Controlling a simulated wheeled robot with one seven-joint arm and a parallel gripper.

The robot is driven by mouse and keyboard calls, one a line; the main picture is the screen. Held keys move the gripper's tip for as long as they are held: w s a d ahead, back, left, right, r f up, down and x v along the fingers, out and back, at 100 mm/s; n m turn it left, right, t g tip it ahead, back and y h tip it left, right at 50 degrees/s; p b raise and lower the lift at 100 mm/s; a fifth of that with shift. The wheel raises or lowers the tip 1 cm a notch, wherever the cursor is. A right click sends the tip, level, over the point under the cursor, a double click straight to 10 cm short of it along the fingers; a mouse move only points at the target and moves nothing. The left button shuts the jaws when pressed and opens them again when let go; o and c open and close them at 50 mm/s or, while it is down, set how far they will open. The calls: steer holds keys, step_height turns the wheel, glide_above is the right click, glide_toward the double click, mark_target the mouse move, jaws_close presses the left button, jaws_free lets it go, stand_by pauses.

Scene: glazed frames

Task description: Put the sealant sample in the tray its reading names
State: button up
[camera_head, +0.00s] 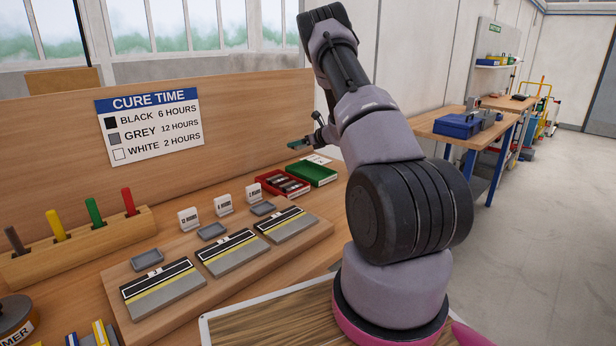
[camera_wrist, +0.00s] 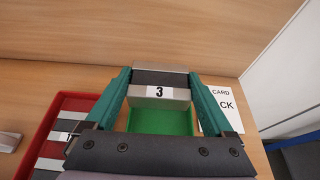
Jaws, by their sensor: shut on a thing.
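My gripper (camera_wrist: 160,78) is shut on the sealant sample (camera_wrist: 160,93), a small block with a dark band and a white label reading 3. The green tray (camera_wrist: 160,124) is below the sample in the wrist view and looks empty where it shows. In the head view my gripper (camera_head: 299,144) is above and behind the green tray (camera_head: 314,172). The red tray (camera_head: 277,191) is just left of it and holds several dark and pale pieces; it also shows in the wrist view (camera_wrist: 50,118).
The cure time sign (camera_head: 149,124) reads black 6 hours, grey 12 hours, white 2 hours. A white card (camera_wrist: 222,108), partly hidden, lies right of the green tray. A board (camera_head: 180,307) carries striped panels and small grey dishes. The back panel (camera_head: 255,110) stands close behind.

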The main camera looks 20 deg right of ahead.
steer(key=f, duration=0.4)
steer(key=d+f, duration=0.1)
steer(key=f, duration=0.1)
steer(key=shift+w+f, duration=0.2)
steer(key=shift+f, duration=1.95)
steer(key=shift+f, duration=0.1)
steer(key=o, duration=1.2)
steer(key=shift+o, duration=0.2)
